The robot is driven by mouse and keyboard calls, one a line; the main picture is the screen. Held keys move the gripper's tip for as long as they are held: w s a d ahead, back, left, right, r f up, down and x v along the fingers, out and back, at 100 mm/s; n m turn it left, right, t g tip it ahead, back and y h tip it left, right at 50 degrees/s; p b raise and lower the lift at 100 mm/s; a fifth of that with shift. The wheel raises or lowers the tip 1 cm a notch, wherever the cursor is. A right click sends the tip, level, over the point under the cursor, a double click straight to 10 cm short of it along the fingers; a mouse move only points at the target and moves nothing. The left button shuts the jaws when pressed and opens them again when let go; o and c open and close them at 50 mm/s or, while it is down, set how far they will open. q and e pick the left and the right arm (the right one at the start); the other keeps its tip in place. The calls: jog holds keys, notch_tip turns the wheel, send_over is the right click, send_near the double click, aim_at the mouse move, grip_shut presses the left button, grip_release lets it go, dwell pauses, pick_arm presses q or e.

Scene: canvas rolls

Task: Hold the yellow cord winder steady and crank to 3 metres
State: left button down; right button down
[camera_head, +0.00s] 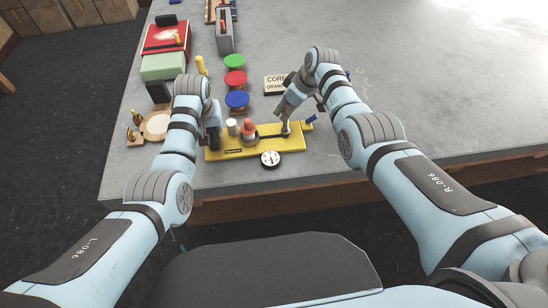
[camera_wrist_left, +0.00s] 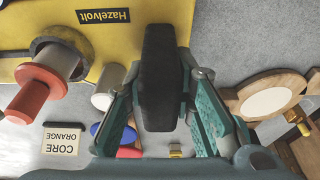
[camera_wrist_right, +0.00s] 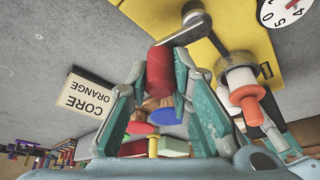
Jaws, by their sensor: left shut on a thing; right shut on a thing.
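The yellow cord winder (camera_head: 226,153) lies near the table's front edge, its label reading Hazelvolt in the left wrist view. My left gripper (camera_head: 213,140) is shut on the black grip (camera_wrist_left: 161,75) at the winder's left end. My right gripper (camera_wrist_right: 160,90) is shut on the red crank knob (camera_wrist_right: 159,72) at the end of the grey crank arm (camera_wrist_right: 187,32). An orange-and-white core (camera_head: 249,127) stands on the winder beside a white post (camera_head: 232,127). The round white dial (camera_head: 270,158) sits at the front; its reading is too small to tell.
A card (camera_head: 276,84) reading CORE ORANGE stands behind the winder. Green (camera_head: 234,62), red (camera_head: 235,78) and blue (camera_head: 237,99) spools stand behind it. A wooden piece with a pale disc (camera_head: 157,126) is at left.

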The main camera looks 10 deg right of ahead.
jog(key=shift+s+d, duration=0.4)
jog(key=shift+d, duration=0.45)
jog(key=shift+s+d, duration=0.6)
jog(key=shift+s, duration=0.2)
jog(key=c, duration=1.4)
grip_release()
jog(key=shift+o, duration=0.2)
jog(key=shift+r, duration=0.1)
jog(key=v, duration=1.1)
jog(key=shift+r, duration=0.4)
